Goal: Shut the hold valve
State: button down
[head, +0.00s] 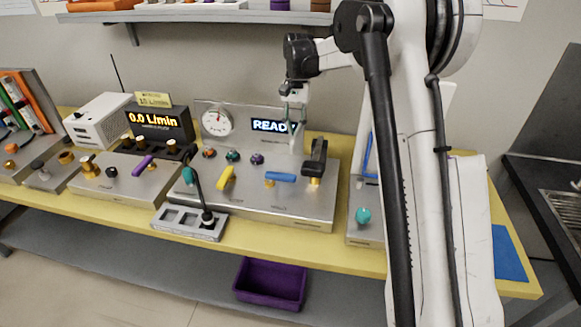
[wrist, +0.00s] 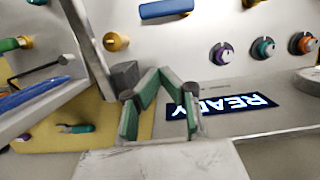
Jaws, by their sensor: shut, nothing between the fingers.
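On the sloped steel panel (head: 250,205) in the head view are a yellow lever (head: 227,177), a blue lever (head: 280,177) and a large black handle (head: 317,155) with a brass base. No label for the hold valve is readable, so I cannot tell which one it is. My gripper (head: 294,122) is above the panel, in front of the READY display and just left of the black handle. In the wrist view my gripper (wrist: 160,74) is shut and empty. The blue lever (wrist: 166,9) is at the top there, apart from the fingers.
A READY display (head: 272,126), a round gauge (head: 217,121) and several coloured knobs (head: 232,156) sit behind the levers. A purple-lever unit (head: 143,163) is left. A purple bin (head: 270,283) is below.

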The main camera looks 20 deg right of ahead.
aim_at(281, 179)
dwell(0.3)
jog(key=x, duration=1)
jog(key=s, duration=0.1)
jog(key=s+a, duration=0.1)
jog(key=s, duration=0.1)
jog(key=shift+a+r, duration=0.1)
jog(key=shift+a, duration=0.1)
jog(key=shift+s+a, duration=0.2)
jog(key=shift+s, duration=0.15)
